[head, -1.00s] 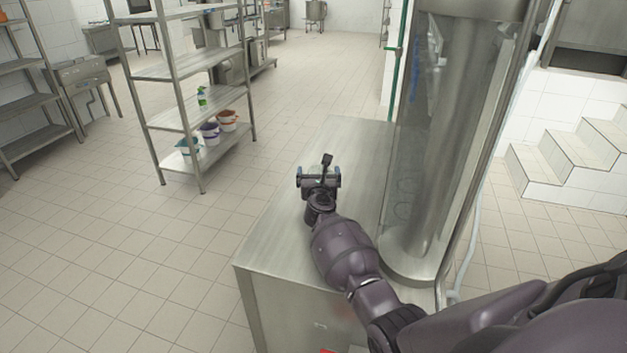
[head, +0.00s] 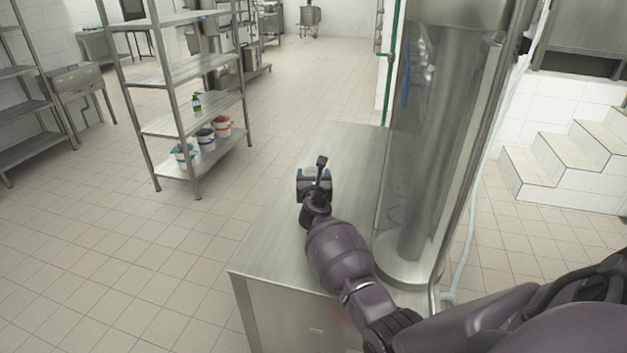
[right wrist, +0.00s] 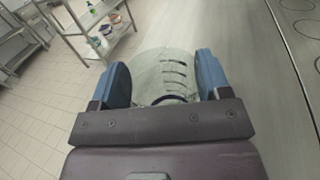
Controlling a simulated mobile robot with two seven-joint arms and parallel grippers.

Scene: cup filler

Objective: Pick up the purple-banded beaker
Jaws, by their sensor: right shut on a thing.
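The beaker (right wrist: 152,72) is clear, with dark graduation marks and a dark curved band low in the right wrist view; I cannot make out the band as purple. My right gripper (head: 313,177) is over the steel counter (head: 285,235) in the head view. In the right wrist view its two blue fingers (right wrist: 161,75) press the beaker from both sides. In the head view the gripper hides nearly all of the beaker. I cannot tell whether its base touches the counter. My left gripper is not in view.
A tall clear cylinder with a metal column (head: 425,150) stands on the counter, right of my right arm. A steel shelf rack (head: 180,75) with several small buckets and a green bottle (head: 197,103) stands at left. White steps (head: 555,165) are at right. Floor at left is clear.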

